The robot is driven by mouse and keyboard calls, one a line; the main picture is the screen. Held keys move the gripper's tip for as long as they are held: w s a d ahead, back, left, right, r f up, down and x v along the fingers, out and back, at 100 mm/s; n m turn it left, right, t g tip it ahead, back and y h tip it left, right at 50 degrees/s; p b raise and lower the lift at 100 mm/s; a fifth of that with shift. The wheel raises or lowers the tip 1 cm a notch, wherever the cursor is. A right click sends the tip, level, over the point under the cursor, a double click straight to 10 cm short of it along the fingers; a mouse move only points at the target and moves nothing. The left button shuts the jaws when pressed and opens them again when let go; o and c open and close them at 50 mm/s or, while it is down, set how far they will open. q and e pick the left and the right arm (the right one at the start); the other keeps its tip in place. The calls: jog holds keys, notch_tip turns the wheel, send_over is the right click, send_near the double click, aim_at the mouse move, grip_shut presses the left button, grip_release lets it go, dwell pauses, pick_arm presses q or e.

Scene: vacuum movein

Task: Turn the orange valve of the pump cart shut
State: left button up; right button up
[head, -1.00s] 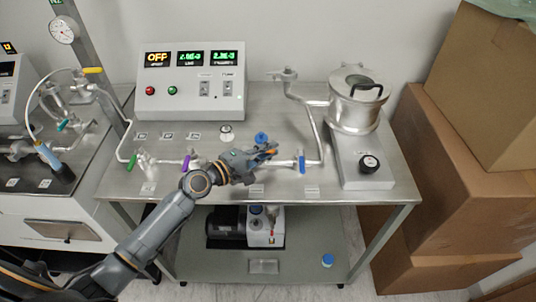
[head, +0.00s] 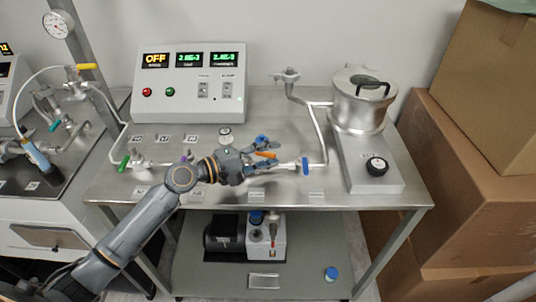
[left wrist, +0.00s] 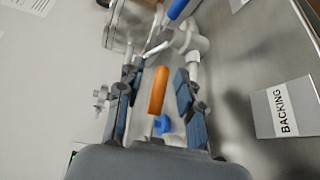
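The orange valve handle (left wrist: 158,90) stands between the two fingers of my left gripper (left wrist: 155,95) in the left wrist view, with gaps visible on both sides. The gripper is open. In the head view the orange handle (head: 266,155) shows at the fingertips of my left gripper (head: 268,149), above the pipe line on the steel pump cart (head: 340,199). The hand and forearm hide part of that pipe. My right gripper is not in view.
A blue-handled valve (head: 305,166) is just right of the gripper, a green one (head: 124,163) to the left. A control box (head: 190,85) stands behind and a metal chamber (head: 358,105) at the right. A "BACKING" label (left wrist: 284,108) shows beside the gripper. Cardboard boxes (head: 465,190) stand right of the cart.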

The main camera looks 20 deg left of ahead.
pick_arm(q)
jog(key=shift+s+a, duration=0.4)
jog(key=v, duration=1.1)
jog(key=shift+d, duration=0.1)
